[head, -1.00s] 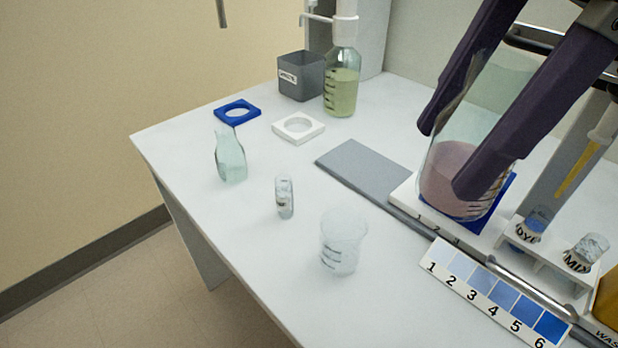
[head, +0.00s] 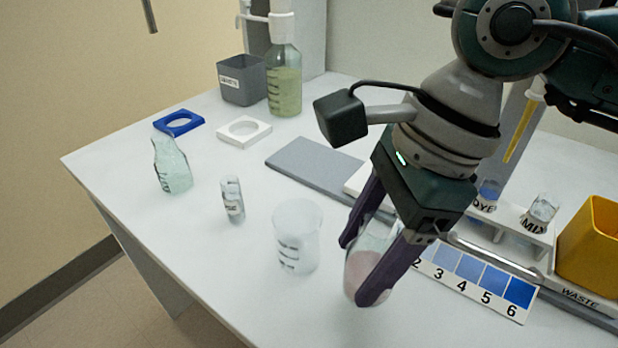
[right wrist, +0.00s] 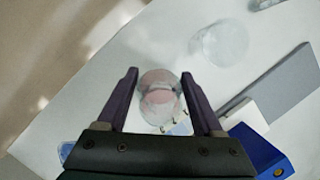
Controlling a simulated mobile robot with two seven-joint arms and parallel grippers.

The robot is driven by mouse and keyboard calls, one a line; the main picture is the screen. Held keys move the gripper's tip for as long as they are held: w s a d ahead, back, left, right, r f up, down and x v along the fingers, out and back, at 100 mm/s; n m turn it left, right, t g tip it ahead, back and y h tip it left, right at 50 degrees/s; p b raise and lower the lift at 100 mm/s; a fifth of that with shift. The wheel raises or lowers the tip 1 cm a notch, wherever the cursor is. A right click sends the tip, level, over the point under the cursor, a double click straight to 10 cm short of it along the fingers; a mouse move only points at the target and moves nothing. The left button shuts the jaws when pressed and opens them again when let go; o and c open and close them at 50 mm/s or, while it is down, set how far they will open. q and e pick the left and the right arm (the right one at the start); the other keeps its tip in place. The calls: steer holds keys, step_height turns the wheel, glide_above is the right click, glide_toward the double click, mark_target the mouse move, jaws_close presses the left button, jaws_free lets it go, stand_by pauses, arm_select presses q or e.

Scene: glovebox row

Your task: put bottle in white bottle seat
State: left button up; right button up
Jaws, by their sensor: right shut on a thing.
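A clear bottle with pink liquid (head: 362,268) is between the fingers of my right gripper (head: 361,270), which is shut on it. In the right wrist view the bottle (right wrist: 160,98) shows from above between both fingers. It is over the front part of the table; I cannot tell whether its base touches the top. The white bottle seat (head: 262,134), a square plate with a round opening, lies empty at the back left. The right gripper is in front and to the right of it. My left gripper is not in view.
A beaker (head: 297,240), a small vial (head: 232,198) and a clear flask (head: 173,170) stand left of the gripper. A blue seat (head: 181,123), grey box (head: 242,80) and green-liquid bottle (head: 284,88) are behind. A numbered colour strip (head: 480,285) and yellow bin (head: 590,250) are right.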

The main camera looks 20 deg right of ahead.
mark_target(360, 278)
steer(key=shift+f+b, duration=0.3)
steer(key=shift+f, duration=1.65)
steer(key=shift+f, duration=0.2)
steer(key=o, duration=1.5)
steer(key=shift+r, duration=0.1)
